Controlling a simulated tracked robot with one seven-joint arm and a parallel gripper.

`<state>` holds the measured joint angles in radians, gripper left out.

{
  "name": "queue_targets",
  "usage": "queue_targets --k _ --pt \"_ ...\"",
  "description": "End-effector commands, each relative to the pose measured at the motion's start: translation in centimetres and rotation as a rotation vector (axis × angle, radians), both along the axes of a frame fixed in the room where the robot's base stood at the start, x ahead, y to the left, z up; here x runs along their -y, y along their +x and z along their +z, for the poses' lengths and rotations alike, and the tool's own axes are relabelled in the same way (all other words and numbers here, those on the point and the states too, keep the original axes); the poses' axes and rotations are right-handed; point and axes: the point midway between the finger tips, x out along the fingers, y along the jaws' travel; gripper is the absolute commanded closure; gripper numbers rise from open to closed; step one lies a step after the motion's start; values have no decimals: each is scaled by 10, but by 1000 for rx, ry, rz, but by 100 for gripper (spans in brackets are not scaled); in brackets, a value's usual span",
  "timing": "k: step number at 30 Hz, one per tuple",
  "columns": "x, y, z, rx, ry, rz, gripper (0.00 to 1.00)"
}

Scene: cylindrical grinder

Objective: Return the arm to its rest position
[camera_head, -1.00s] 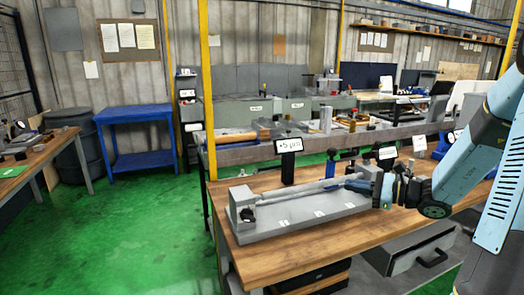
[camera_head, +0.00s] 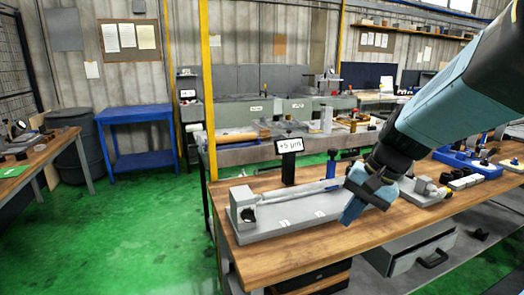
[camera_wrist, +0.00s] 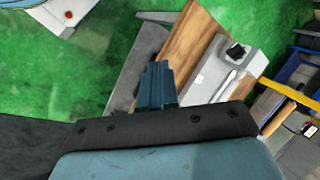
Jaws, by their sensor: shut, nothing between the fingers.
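My arm reaches in from the upper right in the head view and bends down over the wooden bench. My gripper (camera_head: 352,208) hangs in front of the right part of the grey grinder fixture (camera_head: 272,220), hiding its right end. The blue fingers are together with nothing between them. In the wrist view my gripper (camera_wrist: 158,72) shows the fingers side by side, pointing at the bench edge. The fixture (camera_wrist: 215,72) lies to their right there. A light cylindrical bar lies along the fixture.
The wooden bench (camera_head: 300,258) has an open grey drawer (camera_head: 410,262) below its front edge. A "+5 µm" display (camera_head: 289,146) stands behind the fixture. A blue tray (camera_head: 470,160) sits on the bench to the right. Green floor is clear at left.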

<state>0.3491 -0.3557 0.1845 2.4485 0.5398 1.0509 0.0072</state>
Motion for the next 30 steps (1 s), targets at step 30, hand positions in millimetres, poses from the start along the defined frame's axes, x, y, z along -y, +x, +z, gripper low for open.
queue_targets --k 30 --pt "47 -66 69 441 -506 342 100"
